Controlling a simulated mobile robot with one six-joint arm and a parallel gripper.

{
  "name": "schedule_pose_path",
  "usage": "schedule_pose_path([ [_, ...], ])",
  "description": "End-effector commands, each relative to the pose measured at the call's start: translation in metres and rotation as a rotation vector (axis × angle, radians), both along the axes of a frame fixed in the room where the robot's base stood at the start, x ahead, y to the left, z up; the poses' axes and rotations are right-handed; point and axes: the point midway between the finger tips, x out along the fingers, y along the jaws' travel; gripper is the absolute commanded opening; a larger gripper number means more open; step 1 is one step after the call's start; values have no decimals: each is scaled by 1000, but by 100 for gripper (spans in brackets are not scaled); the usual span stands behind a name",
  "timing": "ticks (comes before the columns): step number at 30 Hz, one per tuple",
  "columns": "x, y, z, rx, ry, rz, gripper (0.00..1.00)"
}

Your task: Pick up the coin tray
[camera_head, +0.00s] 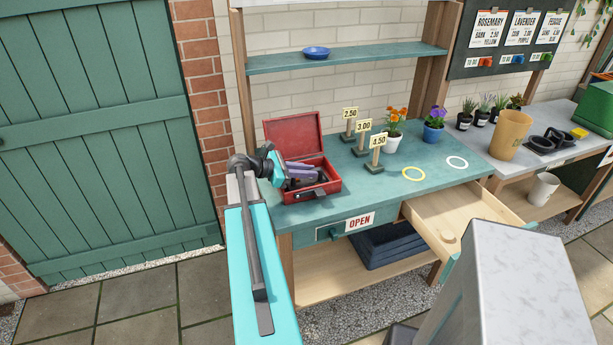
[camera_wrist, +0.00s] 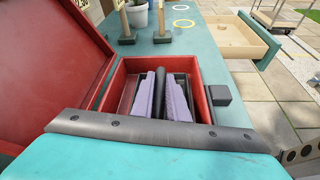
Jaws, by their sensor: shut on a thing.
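The red cash box (camera_head: 325,188) stands open on the left end of the green bench, its lid (camera_head: 292,134) tilted back. The wrist view looks down into the box (camera_wrist: 204,88), with the lid (camera_wrist: 45,60) at left. The dark coin tray (camera_wrist: 181,77) is inside the box and is mostly hidden by my gripper. My gripper (camera_wrist: 168,96) reaches into the box, its two lavender fingers close on either side of a dark bar that looks like the tray's handle. In the head view my gripper (camera_head: 303,176) is over the box. Any gap under the tray is hidden.
Price signs (camera_head: 375,155) and flower pots (camera_head: 393,140) stand right of the box. A yellow ring (camera_head: 413,174) and a white ring (camera_head: 457,163) mark the bench. An open drawer (camera_head: 455,218) juts out at front right. A blue dish (camera_head: 316,53) sits on the shelf above.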

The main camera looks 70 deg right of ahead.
Motion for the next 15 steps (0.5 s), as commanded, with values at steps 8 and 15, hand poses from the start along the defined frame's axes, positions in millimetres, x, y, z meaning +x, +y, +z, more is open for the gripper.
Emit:
schedule_pose_path([
  [8,0,0,21,-2,-1,0,0],
  [15,0,0,51,-3,-1,0,0],
])
